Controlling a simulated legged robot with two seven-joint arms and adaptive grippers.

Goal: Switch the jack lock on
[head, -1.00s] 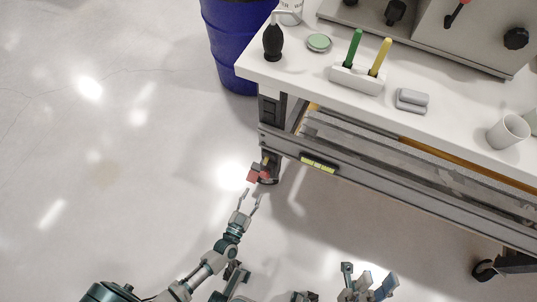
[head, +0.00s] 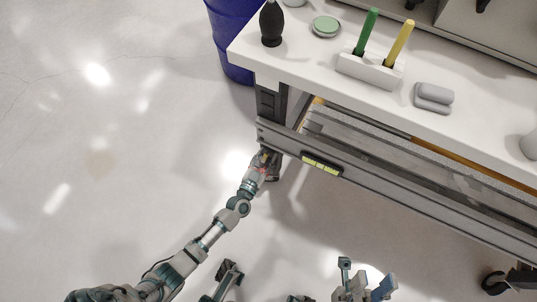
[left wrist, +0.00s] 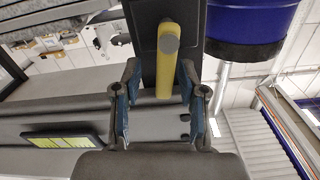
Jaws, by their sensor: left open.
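The jack lock at the foot of the workbench's near-left leg shows in the head view as a small red and yellow part (head: 265,158), mostly hidden by my left gripper. In the left wrist view its yellow lever (left wrist: 165,62) with a grey round end stands between the fingertips. My left gripper (left wrist: 161,95) is open, with one blue-padded finger on each side of the lever and visible gaps. In the head view the left gripper (head: 262,166) is at the leg. My right gripper (head: 364,284) is low in the head view, fingers apart, away from the bench.
The white workbench top (head: 310,70) carries a black bulb (head: 271,24), a holder (head: 368,72) with green and yellow sticks, and a grey block (head: 433,97). A blue barrel (head: 228,50) stands behind the bench's left end. The floor at left is clear.

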